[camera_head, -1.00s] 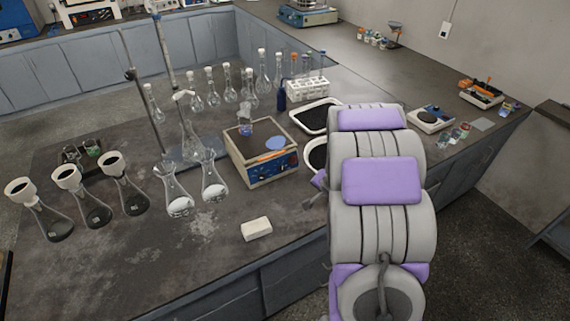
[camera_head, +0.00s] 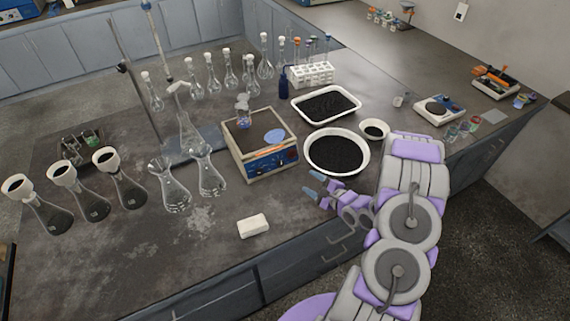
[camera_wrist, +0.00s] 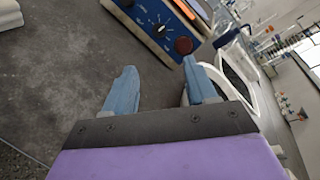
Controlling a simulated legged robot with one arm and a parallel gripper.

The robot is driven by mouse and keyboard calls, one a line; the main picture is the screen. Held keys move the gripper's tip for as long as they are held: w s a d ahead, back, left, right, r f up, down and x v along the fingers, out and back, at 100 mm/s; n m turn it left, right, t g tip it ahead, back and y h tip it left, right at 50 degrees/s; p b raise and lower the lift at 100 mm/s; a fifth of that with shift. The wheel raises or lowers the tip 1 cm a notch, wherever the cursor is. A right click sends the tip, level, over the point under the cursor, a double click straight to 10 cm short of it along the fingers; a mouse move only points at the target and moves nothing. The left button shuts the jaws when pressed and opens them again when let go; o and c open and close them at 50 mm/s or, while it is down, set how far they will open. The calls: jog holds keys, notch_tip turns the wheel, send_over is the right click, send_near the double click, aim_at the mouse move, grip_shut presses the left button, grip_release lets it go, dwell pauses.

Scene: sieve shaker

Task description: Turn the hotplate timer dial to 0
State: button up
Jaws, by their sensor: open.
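The hotplate (camera_head: 262,158) is a boxy unit with a blue front panel, standing mid-bench. In the wrist view its blue panel (camera_wrist: 140,12) fills the upper middle, with a dark dial with a pale pointer (camera_wrist: 160,30) and a dark red knob (camera_wrist: 183,46). I cannot read the dial's scale or tell which control is the timer. My gripper (camera_head: 314,184) is at the bench's front edge, right of and nearer than the hotplate. In the wrist view my gripper (camera_wrist: 160,70) has its blue fingers apart and empty, pointing towards the panel without visibly touching it.
A white block (camera_head: 253,225) lies in front of the hotplate. A round dark-filled dish (camera_head: 365,157) and a dark-filled tray (camera_head: 356,105) sit to its right. Flasks (camera_head: 212,178) and a stand (camera_head: 133,90) are on its left. Bare bench lies between block and gripper.

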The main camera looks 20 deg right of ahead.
aim_at(282, 164)
jog(key=b+x, duration=0.2)
jog(key=x, duration=1.3)
jog(key=shift+a+f+b, duration=0.15)
jog(key=shift+a+b, duration=0.05)
jog(key=shift+b, duration=0.1)
jog(key=shift+w+a, duration=0.25)
jog(key=shift+w, duration=0.4)
jog(key=shift+c, duration=0.2)
jog(key=c, duration=1)
jog(key=shift+p, duration=0.35)
